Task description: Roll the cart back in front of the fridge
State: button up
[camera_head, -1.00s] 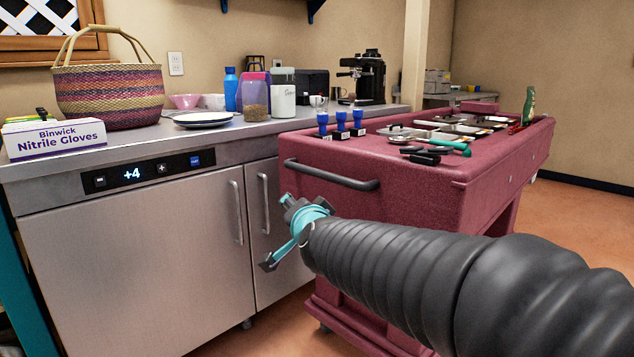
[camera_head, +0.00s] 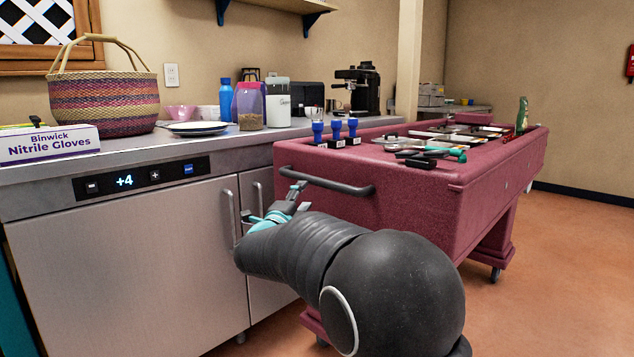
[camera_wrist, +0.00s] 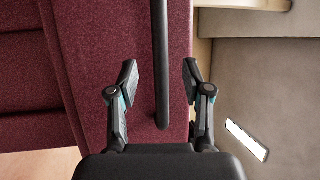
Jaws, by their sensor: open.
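The maroon cart (camera_head: 420,205) stands at the right in the head view, close against the counter front. Its dark bar handle (camera_head: 328,183) runs along the near end. In the wrist view the handle (camera_wrist: 161,60) lies between my open fingers, with the cart's maroon side (camera_wrist: 90,60) behind it. My gripper (camera_wrist: 158,85) is open, one finger on each side of the bar, and neither finger visibly presses on it. In the head view my gripper (camera_head: 283,208) is by the left part of the handle, partly hidden by my arm. The fridge (camera_head: 125,260) is the steel unit under the counter, its display reading +4.
The cart top carries blue-handled stamps (camera_head: 336,132), trays (camera_head: 440,135), tools (camera_head: 430,155) and a green bottle (camera_head: 521,114). The counter holds a basket (camera_head: 104,103), a glove box (camera_head: 48,146), a plate (camera_head: 195,128) and jars. Orange floor (camera_head: 560,250) is open at the right.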

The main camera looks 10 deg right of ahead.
aim_at(314, 183)
jog(key=x, duration=0.9)
jog(key=shift+w+d+p, duration=0.2)
jog(key=shift+w+p, duration=0.05)
jog(key=shift+p, duration=0.1)
grip_shut()
